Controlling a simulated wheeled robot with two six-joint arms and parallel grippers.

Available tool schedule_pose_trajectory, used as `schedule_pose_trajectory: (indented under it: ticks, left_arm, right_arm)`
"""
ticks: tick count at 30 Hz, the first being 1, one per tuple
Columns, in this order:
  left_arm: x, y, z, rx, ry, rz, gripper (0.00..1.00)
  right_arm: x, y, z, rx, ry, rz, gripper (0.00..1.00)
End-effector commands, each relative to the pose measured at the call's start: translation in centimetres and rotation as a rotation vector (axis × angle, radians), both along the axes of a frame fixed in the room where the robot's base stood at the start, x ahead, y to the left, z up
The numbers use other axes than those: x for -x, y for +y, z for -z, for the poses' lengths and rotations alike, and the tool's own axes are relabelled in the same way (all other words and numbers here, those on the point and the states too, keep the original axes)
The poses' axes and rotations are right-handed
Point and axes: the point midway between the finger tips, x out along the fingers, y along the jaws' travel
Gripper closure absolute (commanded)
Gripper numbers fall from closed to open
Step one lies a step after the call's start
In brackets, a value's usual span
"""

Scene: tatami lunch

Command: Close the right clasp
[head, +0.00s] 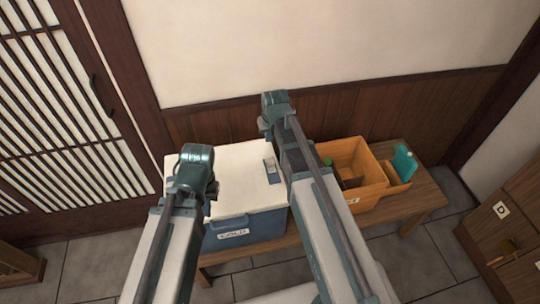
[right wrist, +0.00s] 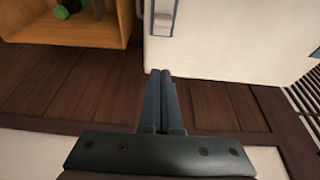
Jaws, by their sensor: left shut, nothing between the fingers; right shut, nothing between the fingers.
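The cooler has a white lid (head: 235,155), which looks down, and a blue body (head: 245,227) with a label on its front. The right clasp (head: 270,168) is a small grey-blue piece at the lid's right edge. It also shows at the top of the right wrist view (right wrist: 163,18); I cannot tell if it is latched. My right gripper (right wrist: 160,73) is shut and empty, its tips apart from the clasp, by the cooler's edge in that view. In the head view it is beside the lid's far right corner. My left gripper (head: 192,178) is shut over the lid's left side.
An orange box (head: 355,155) with a green-topped item inside stands right of the cooler on a wooden bench (head: 425,195). A teal piece (head: 404,163) is at its right end. A wood-panelled wall (head: 400,105) stands close behind. A wooden cabinet (head: 500,225) is at far right.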

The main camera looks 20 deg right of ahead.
Motion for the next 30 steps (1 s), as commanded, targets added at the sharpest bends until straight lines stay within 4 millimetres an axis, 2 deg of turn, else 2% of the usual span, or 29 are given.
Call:
schedule_pose_trajectory:
  ticks: [11,17,23,30]
  left_arm:
    - [0.0,0.0,0.0,0.000,0.000,0.000,1.00]
    - [0.0,0.0,0.7,0.000,0.000,0.000,1.00]
    - [0.0,0.0,2.6,0.000,0.000,0.000,1.00]
    - [0.0,0.0,5.8,0.000,0.000,0.000,1.00]
  right_arm:
    - [-0.2,-0.2,0.0,-0.001,-0.005,0.005,1.00]
    - [-0.4,-0.2,0.7,-0.001,-0.004,0.004,1.00]
    - [-1.0,-0.2,2.5,-0.001,-0.004,0.004,1.00]
    - [-2.1,-0.3,5.8,-0.001,-0.004,0.004,1.00]
